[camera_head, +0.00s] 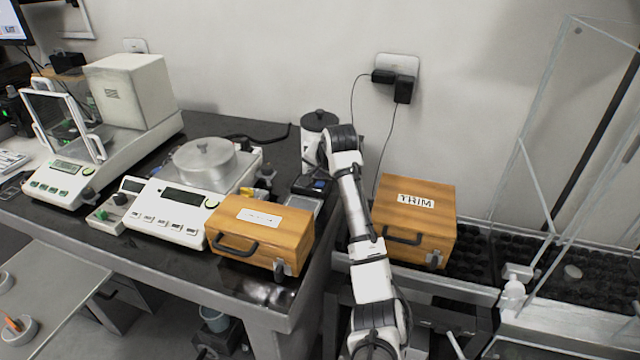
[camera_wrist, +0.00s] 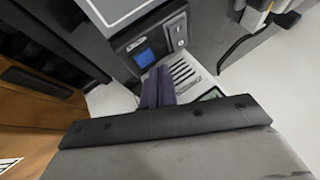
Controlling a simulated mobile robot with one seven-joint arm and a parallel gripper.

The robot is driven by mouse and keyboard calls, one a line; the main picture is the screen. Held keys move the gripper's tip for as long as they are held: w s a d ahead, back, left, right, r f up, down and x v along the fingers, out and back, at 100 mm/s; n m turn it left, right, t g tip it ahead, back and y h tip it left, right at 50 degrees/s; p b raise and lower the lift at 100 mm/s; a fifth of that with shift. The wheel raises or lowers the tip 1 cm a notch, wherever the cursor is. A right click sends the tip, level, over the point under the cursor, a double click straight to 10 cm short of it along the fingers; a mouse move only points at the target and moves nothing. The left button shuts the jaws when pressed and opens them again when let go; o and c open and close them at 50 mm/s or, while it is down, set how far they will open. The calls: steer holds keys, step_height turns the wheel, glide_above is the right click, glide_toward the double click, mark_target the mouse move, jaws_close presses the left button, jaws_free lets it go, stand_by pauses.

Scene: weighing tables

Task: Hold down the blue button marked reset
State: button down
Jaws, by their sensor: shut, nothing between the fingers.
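A dark device with a small blue square (camera_wrist: 145,57) on its front panel shows in the wrist view; I take this square for the blue button, but no "reset" marking is legible. In the head view a small blue patch (camera_head: 319,184) shows on the dark device beside the wooden box. My gripper (camera_wrist: 157,76) is shut and empty, its two dark fingers side by side. In the wrist view the fingertips appear just below the blue square, in front of the panel. I cannot tell whether they touch it. In the head view my arm's end reaches down close to this device.
A wooden box (camera_head: 290,235) stands near the table's front edge, left of my arm. A balance with a round metal lid (camera_head: 203,152) is further left.

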mark_target(320, 185)
steer(key=shift+f, duration=0.15)
steer(key=shift+f, duration=0.3)
steer(key=shift+f, duration=0.4)
stand_by(0.7)
steer(key=shift+r+p, duration=0.1)
steer(key=shift+p, duration=0.25)
stand_by(2.4)
steer(key=shift+r+p, duration=0.75)
steer(key=shift+p, duration=0.1)
step_height(320, 185, up, 5)
steer(key=p, duration=0.4)
steer(key=shift+p, duration=0.4)
